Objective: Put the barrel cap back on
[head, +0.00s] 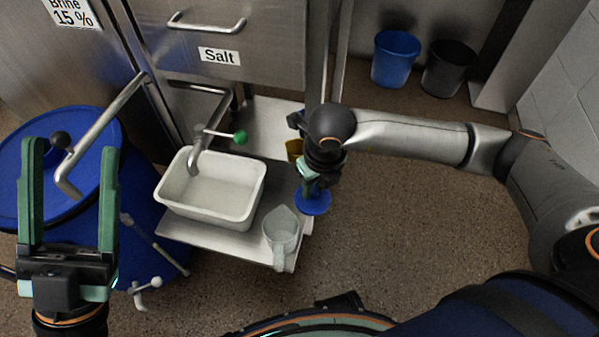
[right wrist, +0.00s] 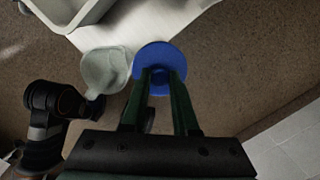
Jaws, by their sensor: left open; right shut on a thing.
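My right gripper (head: 310,187) is shut on a round blue cap (head: 314,204). It holds the cap beyond the right edge of the steel shelf, near the clear jug. In the right wrist view the cap (right wrist: 160,52) sits between the fingertips (right wrist: 160,76), its disc facing the camera. The large blue barrel (head: 88,118) stands at the far left, apart from the cap. My left gripper (head: 71,148) is open and empty in front of the barrel and hides part of it.
A white tub (head: 180,199) stands on the steel shelf (head: 205,235) under a green-knobbed tap (head: 240,137). A clear jug (head: 281,236) is at the shelf's front right. A bent metal pipe (head: 103,128) reaches over the barrel. Blue (head: 396,60) and black (head: 448,70) buckets stand behind.

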